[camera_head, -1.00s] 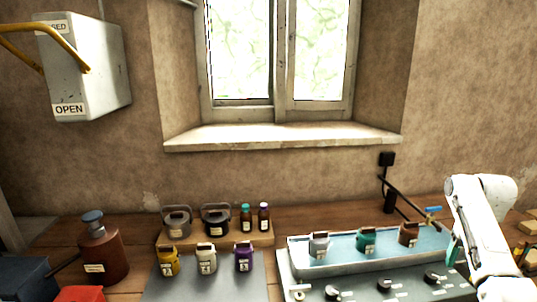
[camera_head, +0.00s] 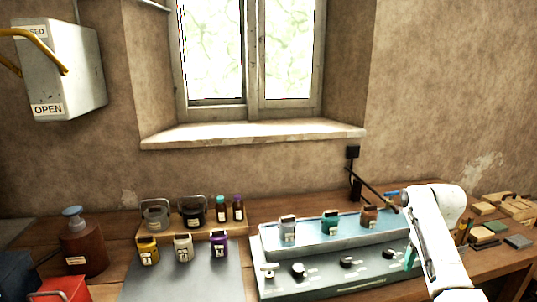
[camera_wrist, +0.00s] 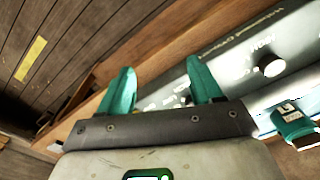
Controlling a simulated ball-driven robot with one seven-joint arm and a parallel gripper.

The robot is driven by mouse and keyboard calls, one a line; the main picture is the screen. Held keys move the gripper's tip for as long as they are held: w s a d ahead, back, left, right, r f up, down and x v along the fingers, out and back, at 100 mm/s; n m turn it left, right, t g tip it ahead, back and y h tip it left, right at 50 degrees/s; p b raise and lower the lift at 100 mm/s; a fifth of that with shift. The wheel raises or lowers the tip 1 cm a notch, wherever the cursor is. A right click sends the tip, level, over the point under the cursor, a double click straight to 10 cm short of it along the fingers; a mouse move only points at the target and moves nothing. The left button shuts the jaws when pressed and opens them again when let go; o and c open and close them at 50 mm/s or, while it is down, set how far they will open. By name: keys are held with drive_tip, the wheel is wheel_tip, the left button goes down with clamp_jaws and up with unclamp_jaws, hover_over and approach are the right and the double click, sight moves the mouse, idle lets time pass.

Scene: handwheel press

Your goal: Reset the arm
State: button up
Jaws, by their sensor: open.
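My white arm stands at the right in the head view, bent over the right end of the grey control panel. My gripper (camera_wrist: 160,90) shows in the wrist view with its two teal fingers spread apart and nothing between them. One teal finger also shows in the head view (camera_head: 410,257), beside the panel's right end. The grey panel (camera_head: 330,285) with several black knobs lies below the fingers in the wrist view; I cannot tell the gap between them.
Three labelled jars, grey (camera_head: 288,230), teal (camera_head: 331,223) and brown (camera_head: 369,216), stand on the panel's raised blue tray. Yellow (camera_head: 147,251), white (camera_head: 183,248) and purple (camera_head: 219,244) jars stand on a grey mat. A brown bottle (camera_head: 82,250) is at left. Wooden blocks (camera_head: 482,208) lie at far right.

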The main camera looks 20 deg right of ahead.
drive_tip(key=s+a+f+n, duration=0.2)
drive_tip(key=a+f, duration=0.5)
drive_tip(key=a, duration=0.5)
drive_tip(key=s+a+f+n, duration=0.25)
drive_tip(key=a+f, duration=0.55)
drive_tip(key=a, duration=0.4)
drive_tip(key=s+a+n, duration=0.1)
drive_tip(key=s+a, duration=0.4)
drive_tip(key=s, duration=0.5)
drive_tip(key=s+a+n, duration=0.1)
drive_tip(key=s+a, duration=0.5)
drive_tip(key=s, duration=0.5)
drive_tip(key=shift+s+a+r+t, duration=0.15)
drive_tip(key=shift+s+r+t, duration=0.15)
drive_tip(key=shift+t, duration=0.1)
